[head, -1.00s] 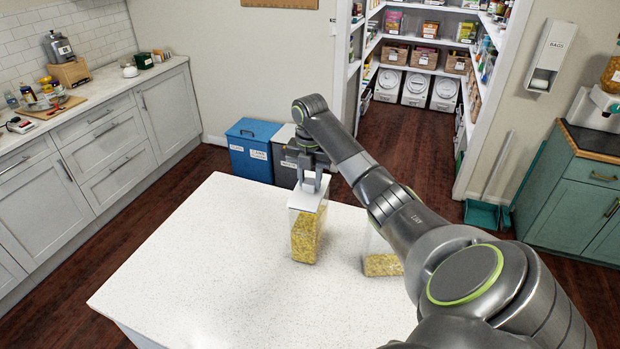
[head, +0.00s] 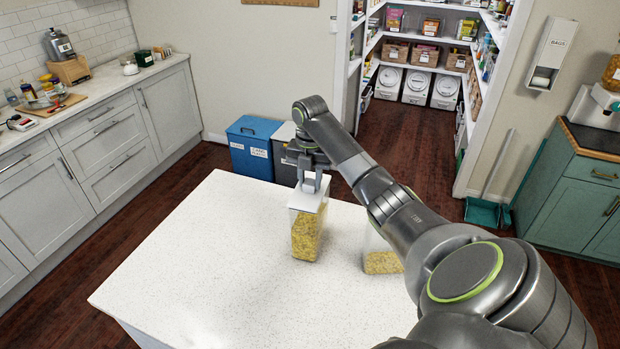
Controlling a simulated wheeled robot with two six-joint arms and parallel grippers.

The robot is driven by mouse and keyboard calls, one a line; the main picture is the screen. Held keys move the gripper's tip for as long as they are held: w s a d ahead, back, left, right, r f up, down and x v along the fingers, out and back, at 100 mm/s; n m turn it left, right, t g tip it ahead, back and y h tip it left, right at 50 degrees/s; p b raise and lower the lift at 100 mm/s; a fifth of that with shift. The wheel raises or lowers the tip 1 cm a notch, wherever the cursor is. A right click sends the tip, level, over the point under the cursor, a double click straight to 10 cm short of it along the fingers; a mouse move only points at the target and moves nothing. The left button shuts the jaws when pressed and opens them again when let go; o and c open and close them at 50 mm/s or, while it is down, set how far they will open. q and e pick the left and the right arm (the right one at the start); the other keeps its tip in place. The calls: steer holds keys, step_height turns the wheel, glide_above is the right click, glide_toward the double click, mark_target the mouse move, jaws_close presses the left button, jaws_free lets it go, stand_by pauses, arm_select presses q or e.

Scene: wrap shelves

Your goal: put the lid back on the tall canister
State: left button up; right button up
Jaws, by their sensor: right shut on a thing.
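The tall canister (head: 306,236) is clear, filled with yellow contents that look like pasta or cereal, and stands upright near the back edge of the white island top. The white lid (head: 305,199) is at its mouth and looks level. I cannot tell whether it is fully seated. My right gripper (head: 308,188) points down from above and is shut on the lid's top. A second clear container (head: 381,261) with yellow contents stands to the right, partly hidden behind my right arm. My left gripper is out of view.
The white island top (head: 210,265) is clear to the left and front. Blue and grey bins (head: 250,148) stand on the floor behind it. A counter with items lies at the left, pantry shelves at the back, and a green cabinet (head: 575,195) at the right.

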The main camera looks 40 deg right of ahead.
steer(key=shift+f, duration=0.15)
steer(key=o, duration=1.6)
steer(key=shift+o, duration=0.2)
